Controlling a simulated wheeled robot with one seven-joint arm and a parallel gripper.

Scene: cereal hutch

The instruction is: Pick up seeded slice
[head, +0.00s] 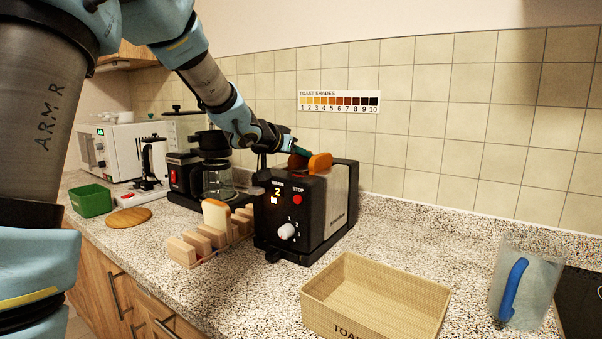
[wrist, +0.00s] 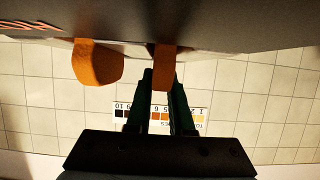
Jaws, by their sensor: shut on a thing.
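The black and steel toaster (head: 335,205) stands on the counter, its display showing 2. Two orange-brown slices stick up out of its top. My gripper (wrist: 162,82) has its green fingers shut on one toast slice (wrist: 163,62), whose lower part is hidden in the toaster. The other slice (wrist: 98,64) stands beside it, outside the fingers; it also shows in the head view (head: 320,163). In the head view my gripper (head: 298,151) is above the toaster. I cannot make out seeds on either slice. A pale bread slice (head: 217,214) stands in the wooden rack (head: 183,250).
A woven basket marked TOAST (head: 375,290) sits in front of the toaster. A clear jug with a blue handle (head: 527,285) is at right. A coffee maker (head: 183,178), a round board (head: 129,217) and a green bin (head: 91,200) are at left.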

